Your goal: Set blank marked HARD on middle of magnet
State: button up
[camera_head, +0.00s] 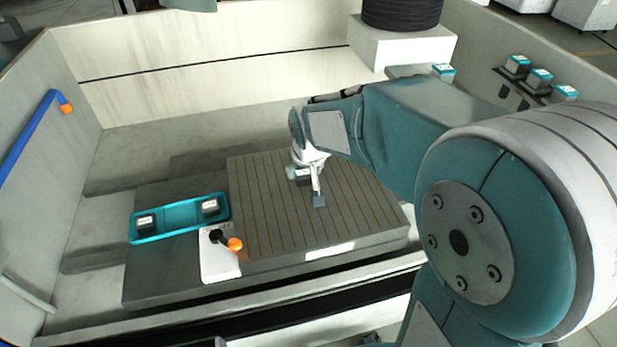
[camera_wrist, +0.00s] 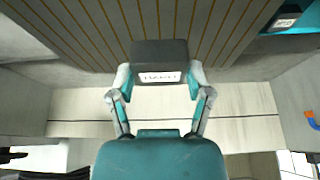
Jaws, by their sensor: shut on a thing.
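The blank marked HARD (camera_wrist: 160,52) is a dark block with a white label, held between the two fingers of my gripper (camera_wrist: 160,80) in the wrist view. The label reads as HARD, partly blurred. In the head view my gripper (camera_head: 308,184) is over the magnet (camera_head: 265,215), a grey plate with thin brown stripes, near its middle. The blank (camera_head: 303,180) shows there as a small dark patch, partly hidden by a finger. I cannot tell whether it touches the plate.
A teal tray (camera_head: 180,235) with two dark labelled blocks lies left of the magnet. A white base with a black lever and orange knob (camera_head: 235,244) stands at the magnet's front left corner. Tank walls surround the area. Several labelled blocks (camera_head: 540,78) sit on the right wall.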

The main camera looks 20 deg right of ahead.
jog(key=w+d+f, duration=0.1)
jog(key=f, duration=0.1)
jog(key=w+f, duration=0.2)
jog(key=w+d+f, duration=0.1)
jog(key=f, duration=0.1)
jog(key=shift+w+d, duration=0.3)
jog(key=shift+w, duration=0.05)
jog(key=shift+w+f, duration=0.1)
jog(key=shift+f, duration=1.5)
jog(key=shift+f, duration=0.15)
jog(key=o, duration=1.3)
jog(key=shift+o, duration=0.2)
